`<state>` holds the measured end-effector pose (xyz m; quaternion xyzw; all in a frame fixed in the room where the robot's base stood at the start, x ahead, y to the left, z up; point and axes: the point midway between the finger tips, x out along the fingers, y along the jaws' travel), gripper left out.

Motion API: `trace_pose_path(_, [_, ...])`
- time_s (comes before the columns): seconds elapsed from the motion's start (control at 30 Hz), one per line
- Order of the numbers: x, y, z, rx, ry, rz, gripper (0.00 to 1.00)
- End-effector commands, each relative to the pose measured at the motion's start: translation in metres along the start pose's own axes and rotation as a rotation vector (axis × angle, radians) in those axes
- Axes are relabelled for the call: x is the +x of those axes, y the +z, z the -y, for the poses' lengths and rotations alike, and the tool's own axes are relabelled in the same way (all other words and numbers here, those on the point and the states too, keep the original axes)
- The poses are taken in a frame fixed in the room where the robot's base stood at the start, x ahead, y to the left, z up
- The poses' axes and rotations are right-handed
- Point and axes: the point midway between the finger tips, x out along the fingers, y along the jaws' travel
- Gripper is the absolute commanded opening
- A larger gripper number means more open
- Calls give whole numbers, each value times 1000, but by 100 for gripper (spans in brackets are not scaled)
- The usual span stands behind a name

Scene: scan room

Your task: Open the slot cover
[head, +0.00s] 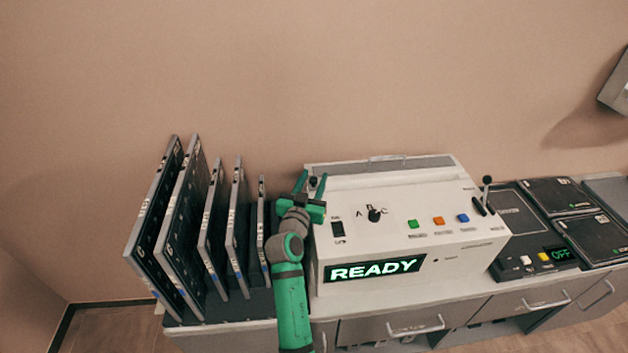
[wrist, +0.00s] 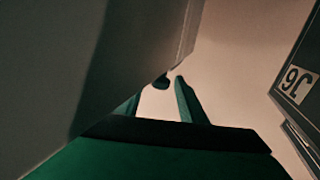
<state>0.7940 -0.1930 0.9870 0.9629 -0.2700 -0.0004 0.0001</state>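The white machine (head: 350,250) stands on the counter with a lit READY display (head: 375,268). A long grey cover (head: 350,181) with a thin handle (head: 387,158) lies along its top rear edge; it looks closed, and I take it to be the slot cover. My gripper (head: 311,179) is at the machine's left rear corner, its fingers pointing up and apart. In the wrist view the two fingers (wrist: 157,97) are spread, with a small dark knob (wrist: 161,82) showing between them beside the machine's wall. I cannot tell whether they touch it.
Several dark upright plates (head: 210,230) stand close left of my arm; one labelled edge (wrist: 297,84) shows in the wrist view. The panel has a dial (head: 375,214) and coloured buttons (head: 439,220).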

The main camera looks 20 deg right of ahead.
Motion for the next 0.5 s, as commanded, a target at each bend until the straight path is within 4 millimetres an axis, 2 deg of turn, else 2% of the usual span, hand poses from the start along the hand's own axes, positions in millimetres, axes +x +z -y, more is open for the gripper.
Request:
trace_pose_path(0.17, [-6, 0, 0, 0, 0, 0, 37])
trace_pose_path(0.5, [-57, 1, -1, 0, 0, 0, 37])
